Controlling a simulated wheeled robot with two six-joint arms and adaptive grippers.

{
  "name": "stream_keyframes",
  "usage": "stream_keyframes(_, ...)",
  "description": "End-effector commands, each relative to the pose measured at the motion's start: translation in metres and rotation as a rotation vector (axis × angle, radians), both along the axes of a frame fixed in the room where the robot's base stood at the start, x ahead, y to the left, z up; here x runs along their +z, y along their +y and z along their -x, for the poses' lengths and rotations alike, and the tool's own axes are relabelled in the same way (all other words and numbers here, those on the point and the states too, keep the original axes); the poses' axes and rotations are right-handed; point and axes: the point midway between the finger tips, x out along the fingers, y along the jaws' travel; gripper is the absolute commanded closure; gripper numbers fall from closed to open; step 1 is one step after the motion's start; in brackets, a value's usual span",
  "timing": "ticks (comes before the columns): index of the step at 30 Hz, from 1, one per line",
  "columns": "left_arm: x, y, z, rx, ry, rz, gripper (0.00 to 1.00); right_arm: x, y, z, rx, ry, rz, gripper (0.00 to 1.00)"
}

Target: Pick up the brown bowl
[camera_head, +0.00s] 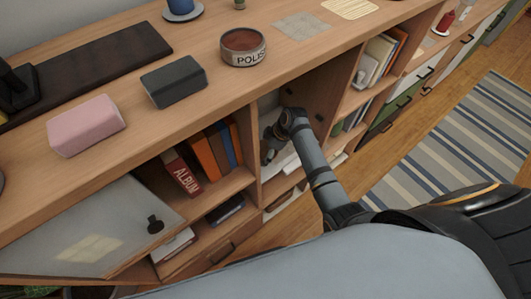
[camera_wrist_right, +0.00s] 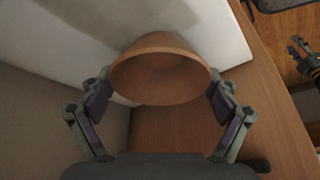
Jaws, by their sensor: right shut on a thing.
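The brown bowl (camera_wrist_right: 160,78) is between the two fingers of my right gripper (camera_wrist_right: 160,97) in the right wrist view. The fingers press on its left and right sides, and its round opening faces the camera. In the head view my right gripper (camera_head: 271,140) reaches into an open compartment of the long wooden cabinet. I cannot make out the bowl there; the arm and cabinet hide it. What looks like my left gripper (camera_wrist_right: 305,58) shows small at the right edge of the wrist view, its jaws unclear.
The cabinet top (camera_head: 300,62) overhangs the compartment. It carries a pink block (camera_head: 86,125), a dark grey block (camera_head: 174,82) and a round tin (camera_head: 242,47). Books (camera_head: 208,152) stand left of my gripper, with more to its right. A striped rug (camera_head: 450,150) lies on the floor.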

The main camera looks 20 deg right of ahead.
Motion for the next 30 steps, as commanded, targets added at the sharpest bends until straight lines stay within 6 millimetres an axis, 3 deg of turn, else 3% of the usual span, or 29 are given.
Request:
stream_keyframes(7,0.000,0.000,0.000,0.000,0.000,0.000,0.60,0.006,0.000,0.000,0.000,0.000,0.000,0.43)
stream_keyframes(12,0.000,0.000,0.000,0.000,0.000,0.000,0.60,0.037,-0.002,0.003,0.000,-0.003,0.001,0.43)
stream_keyframes(19,0.006,0.000,-0.001,0.000,-0.001,0.000,0.60,0.095,-0.023,0.053,0.002,0.000,0.007,0.43)
stream_keyframes(24,0.005,0.000,0.000,0.000,0.000,0.000,0.60,0.113,-0.042,0.097,0.003,0.002,0.010,0.43)
stream_keyframes(30,0.007,0.000,0.000,0.000,0.000,0.001,0.60,0.126,-0.051,0.123,0.001,0.002,0.006,0.43)
